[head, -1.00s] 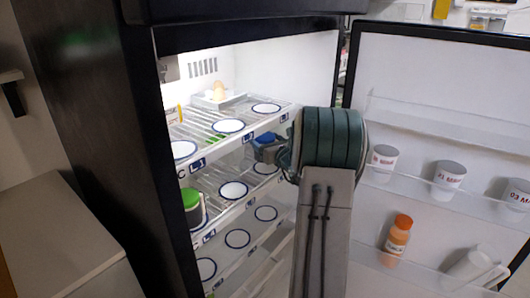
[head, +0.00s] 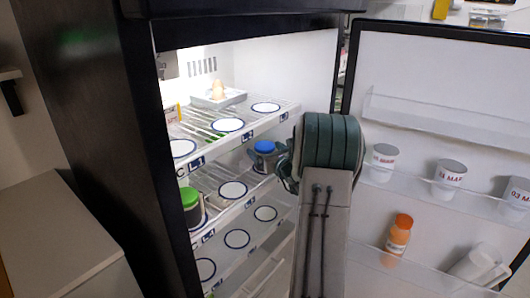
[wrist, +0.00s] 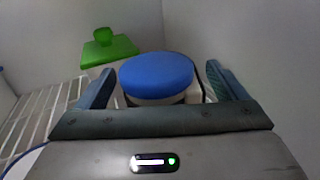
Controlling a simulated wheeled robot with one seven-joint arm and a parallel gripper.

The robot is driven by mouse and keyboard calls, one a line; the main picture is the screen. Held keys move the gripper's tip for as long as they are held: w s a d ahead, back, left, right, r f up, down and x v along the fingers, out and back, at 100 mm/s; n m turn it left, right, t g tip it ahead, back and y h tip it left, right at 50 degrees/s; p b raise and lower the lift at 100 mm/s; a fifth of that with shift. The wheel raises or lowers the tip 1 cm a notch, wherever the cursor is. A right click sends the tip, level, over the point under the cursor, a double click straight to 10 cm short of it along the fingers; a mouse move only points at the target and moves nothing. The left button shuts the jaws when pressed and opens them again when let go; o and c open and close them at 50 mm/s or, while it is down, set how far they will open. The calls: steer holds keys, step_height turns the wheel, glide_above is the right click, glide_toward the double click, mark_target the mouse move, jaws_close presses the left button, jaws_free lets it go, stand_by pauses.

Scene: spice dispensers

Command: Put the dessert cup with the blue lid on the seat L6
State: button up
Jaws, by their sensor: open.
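The dessert cup with the blue lid (head: 264,147) stands upright at the far right end of the second shelf, where a round white seat showed earlier; that seat is now hidden beneath or behind it. The label there is not readable. The blue lid (wrist: 156,75) fills the middle of the wrist view. My gripper (wrist: 158,70) is open, with one finger on each side of the cup and a small gap at each side. In the head view my gripper's fingers are mostly hidden behind my wrist.
A green-lid jar (head: 191,205) stands at the near left of the same shelf; an empty seat (head: 233,190) lies between. A green-lid container (wrist: 108,50) is behind the cup. The upper shelf (head: 215,150) is close above. The open door (head: 440,100) holds cups at right.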

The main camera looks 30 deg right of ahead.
steer(key=shift+r, duration=0.15)
steer(key=s, duration=1.2)
steer(key=shift+a, duration=0.35)
